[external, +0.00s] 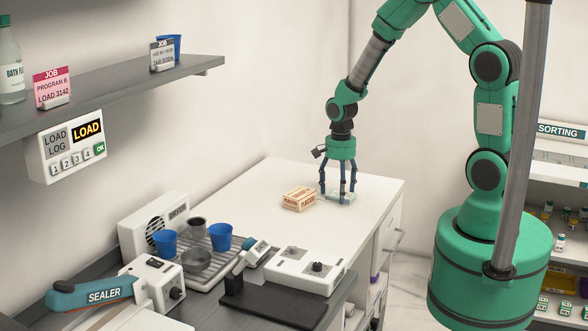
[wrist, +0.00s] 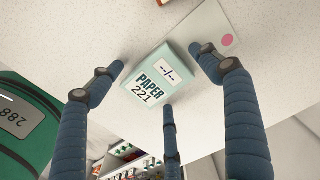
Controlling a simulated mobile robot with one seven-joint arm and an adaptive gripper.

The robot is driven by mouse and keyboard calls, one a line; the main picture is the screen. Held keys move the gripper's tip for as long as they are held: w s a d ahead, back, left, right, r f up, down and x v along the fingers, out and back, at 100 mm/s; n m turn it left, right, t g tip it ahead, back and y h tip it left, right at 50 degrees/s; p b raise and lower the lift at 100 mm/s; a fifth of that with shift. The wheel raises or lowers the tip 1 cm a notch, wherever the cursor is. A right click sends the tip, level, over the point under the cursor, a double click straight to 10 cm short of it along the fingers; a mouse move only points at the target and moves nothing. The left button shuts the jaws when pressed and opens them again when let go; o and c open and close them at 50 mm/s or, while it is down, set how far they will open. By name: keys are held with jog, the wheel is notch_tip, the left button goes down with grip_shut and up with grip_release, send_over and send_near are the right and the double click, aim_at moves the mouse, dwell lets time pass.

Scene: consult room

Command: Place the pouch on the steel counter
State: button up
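A pale green packet labelled PAPER 221 (wrist: 165,80) lies on the white worktop (external: 240,200); it looks like the pouch. A flat pale sheet with a pink dot (wrist: 213,38) adjoins it; I cannot tell if they are one piece. In the external view the packet (external: 342,198) shows small under my gripper (external: 338,192). My gripper points down with its three blue fingers spread around the packet, and in the wrist view (wrist: 160,78) they look open and apart from it. A grey counter (external: 222,312) is at the front; I cannot tell if it is steel.
A tan labelled box (external: 299,199) sits just left of my gripper. The grey counter carries a sealer (external: 95,294), a rack (external: 200,268) with cups, and a white device (external: 305,268) beside a black mat (external: 265,301). A shelf (external: 110,95) overhangs at left. The worktop's back is clear.

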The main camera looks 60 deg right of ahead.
notch_tip(320, 180, up, 12)
jog(key=p, duration=0.2)
jog(key=shift+r, duration=0.15)
dwell(0.6)
dwell(0.5)
jog(key=s+a+r+n+t, duration=0.1)
jog(key=s+a+r+n, duration=0.35)
jog(key=r, duration=0.45)
jog(key=s+a+r+n+t, duration=0.25)
jog(key=a+r+n, duration=0.2)
jog(key=r, duration=0.45)
jog(key=s+a+r+n+t, duration=0.1)
jog(key=s+a+r+n, duration=0.3)
jog(key=s, duration=0.3)
jog(key=s+a+r+n+t, duration=0.1)
jog(key=s+a+r+n, duration=0.3)
jog(key=s, duration=0.3)
jog(key=shift+r+n, duration=0.4)
jog(key=shift+n, duration=0.1)
